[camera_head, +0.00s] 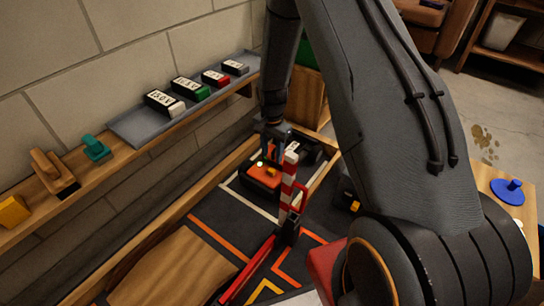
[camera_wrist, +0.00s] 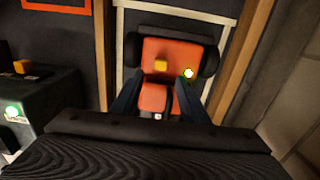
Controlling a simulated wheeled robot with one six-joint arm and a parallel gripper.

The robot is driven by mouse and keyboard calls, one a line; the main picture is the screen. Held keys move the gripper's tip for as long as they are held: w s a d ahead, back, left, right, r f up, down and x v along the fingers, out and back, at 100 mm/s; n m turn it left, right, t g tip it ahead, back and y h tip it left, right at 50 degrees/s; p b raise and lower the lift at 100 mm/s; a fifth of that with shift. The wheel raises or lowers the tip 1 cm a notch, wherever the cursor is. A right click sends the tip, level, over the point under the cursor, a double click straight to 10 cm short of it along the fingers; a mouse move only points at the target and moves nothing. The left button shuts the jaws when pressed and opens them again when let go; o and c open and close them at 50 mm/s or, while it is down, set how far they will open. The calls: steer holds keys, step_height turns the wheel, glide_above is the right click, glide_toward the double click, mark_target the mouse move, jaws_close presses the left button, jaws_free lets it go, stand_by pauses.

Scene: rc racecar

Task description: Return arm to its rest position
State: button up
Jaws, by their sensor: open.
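My arm reaches down across the head view, and my gripper (camera_head: 272,148) is low over the track area, close to an orange and black racecar (camera_head: 262,175). In the wrist view the racecar (camera_wrist: 180,52) lies just beyond my gripper (camera_wrist: 158,92). Its two dark fingers are apart, one on each side of the car's narrow near part, with no clear contact visible. A yellow block and a small lit spot show on top of the car. The palm hides what lies nearest the wrist camera.
A red and white striped post with a red bar (camera_head: 289,180) stands close beside the gripper. A wooden wall shelf (camera_head: 105,165) on the left holds labelled blocks on a grey tray (camera_head: 140,125). A dark box with a green light (camera_wrist: 35,115) is left in the wrist view.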

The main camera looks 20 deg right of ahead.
stand_by(0.4)
steer(key=s+a+r+n+p, duration=0.1)
steer(key=s+a+r+n, duration=0.3)
steer(key=s+a+r, duration=0.65)
steer(key=s+a+r+n+p, duration=0.1)
steer(key=s+a+r+n, duration=0.25)
steer(key=a+r, duration=0.8)
steer(key=s+a+r+n+y+p, duration=0.1)
steer(key=s+r+n, duration=0.4)
steer(key=s+r, duration=0.5)
steer(key=s+a+r+n+y+p, duration=0.1)
steer(key=s+r+n, duration=0.45)
steer(key=s, duration=0.85)
steer(key=d+r+m+p, duration=0.2)
steer(key=d+r+p, duration=0.5)
steer(key=p, duration=0.5)
steer(key=d+r+m+h+p, duration=0.1)
steer(key=d+r+m+p, duration=0.1)
steer(key=d+r+p, duration=0.5)
steer(key=d+r+m+h+p, duration=0.1)
steer(key=d+r+m+p, duration=0.2)
steer(key=d+r+p, duration=0.4)
step_height(320, 180, up, 8)
steer(key=p, duration=1.2)
steer(key=shift+w+d+r, duration=0.15)
steer(key=shift+r, duration=0.1)
